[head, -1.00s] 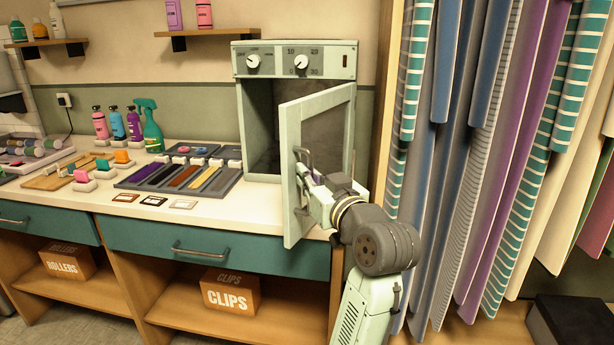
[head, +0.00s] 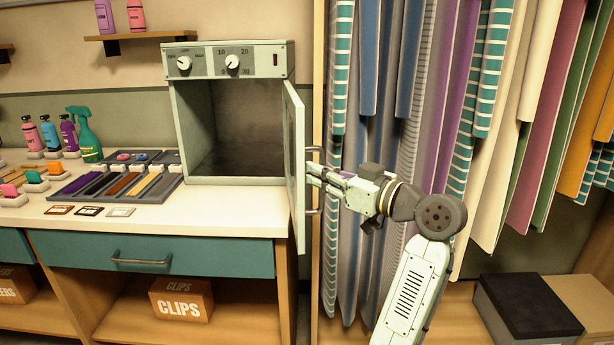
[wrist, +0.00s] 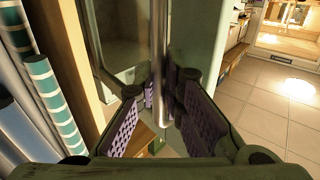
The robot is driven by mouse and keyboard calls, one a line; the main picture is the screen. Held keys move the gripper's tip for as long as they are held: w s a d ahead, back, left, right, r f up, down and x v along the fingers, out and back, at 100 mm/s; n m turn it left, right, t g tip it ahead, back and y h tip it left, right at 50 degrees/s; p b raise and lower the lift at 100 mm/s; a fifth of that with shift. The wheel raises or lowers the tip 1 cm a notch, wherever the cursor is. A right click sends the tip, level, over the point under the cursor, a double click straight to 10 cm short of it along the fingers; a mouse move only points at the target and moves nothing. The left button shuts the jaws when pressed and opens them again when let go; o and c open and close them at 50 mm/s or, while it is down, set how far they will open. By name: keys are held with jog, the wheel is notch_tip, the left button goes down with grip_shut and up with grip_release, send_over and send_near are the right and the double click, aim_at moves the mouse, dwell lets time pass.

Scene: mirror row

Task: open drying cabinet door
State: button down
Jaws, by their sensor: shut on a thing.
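The drying cabinet (head: 235,110) is a pale green box with two dials, standing on the white counter. Its door (head: 296,165) is swung wide open to the right and shows nearly edge-on. The dark inside is in clear view and looks empty. The door has a metal bar handle (head: 314,208) on its outer face. My gripper (head: 314,174) is shut on this handle, on the right side of the door. In the wrist view the handle (wrist: 159,45) runs upright between the purple padded fingers (wrist: 160,108).
Hanging striped and plain cloths (head: 420,110) fill the space right of the door, close behind my arm. Bottles (head: 65,132) and a dye tray (head: 120,182) stand on the counter to the left.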

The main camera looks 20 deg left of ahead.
jog(key=shift+w+d, duration=0.2)
jog(key=c, duration=1.7)
grip_release()
jog(key=v, duration=1.2)
